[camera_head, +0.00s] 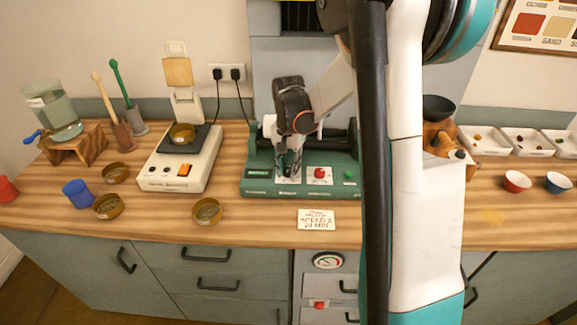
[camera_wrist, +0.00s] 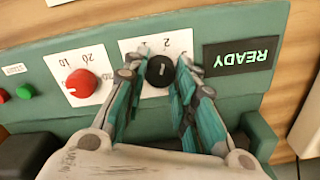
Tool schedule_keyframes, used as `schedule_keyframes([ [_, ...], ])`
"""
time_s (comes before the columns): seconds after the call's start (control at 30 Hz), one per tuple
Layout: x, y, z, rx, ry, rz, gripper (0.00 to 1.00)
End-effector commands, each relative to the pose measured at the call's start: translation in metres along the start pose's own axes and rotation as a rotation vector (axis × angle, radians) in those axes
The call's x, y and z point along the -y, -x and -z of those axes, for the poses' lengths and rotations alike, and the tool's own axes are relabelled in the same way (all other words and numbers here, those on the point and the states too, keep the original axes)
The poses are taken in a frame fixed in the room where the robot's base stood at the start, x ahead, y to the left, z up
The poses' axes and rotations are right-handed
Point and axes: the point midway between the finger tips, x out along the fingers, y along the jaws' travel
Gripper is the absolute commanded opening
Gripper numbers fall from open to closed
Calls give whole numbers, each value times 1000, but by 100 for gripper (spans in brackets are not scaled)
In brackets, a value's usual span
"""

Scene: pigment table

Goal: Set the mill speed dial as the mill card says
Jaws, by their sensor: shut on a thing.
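The mill (camera_head: 258,180) is a green machine on the wooden counter. Its black speed dial (camera_wrist: 160,72) sits on a white numbered plate in the wrist view, where a 2 shows beside it. A short white mark shows on the dial; its exact setting is hard to tell. My gripper (camera_head: 289,168) reaches down to the mill's front panel, its fingers shut on the dial from both sides. The gripper hides the dial in the head view. The mill card (camera_head: 317,220) lies on the counter before the mill; its small writing seems to read speed 2, 20 min.
A red knob (camera_wrist: 82,83) with 10 and 20 marked near it, a green button (camera_wrist: 25,91) and a display (camera_wrist: 240,56) reading READY are on the panel. A scale (camera_head: 178,165) stands left of the mill. Several brown dishes and small cups stand around it.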

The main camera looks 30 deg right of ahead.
Motion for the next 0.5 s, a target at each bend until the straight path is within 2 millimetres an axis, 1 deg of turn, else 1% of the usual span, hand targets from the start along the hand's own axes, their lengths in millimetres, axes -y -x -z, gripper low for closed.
schedule_keyframes([
  [0.3,0,0,0,1,0,0,2],
  [0.33,0,0,0,1,0,0,32],
  [0.4,0,0,0,1,1,0,47],
  [0.5,0,0,0,0,1,0,47],
])
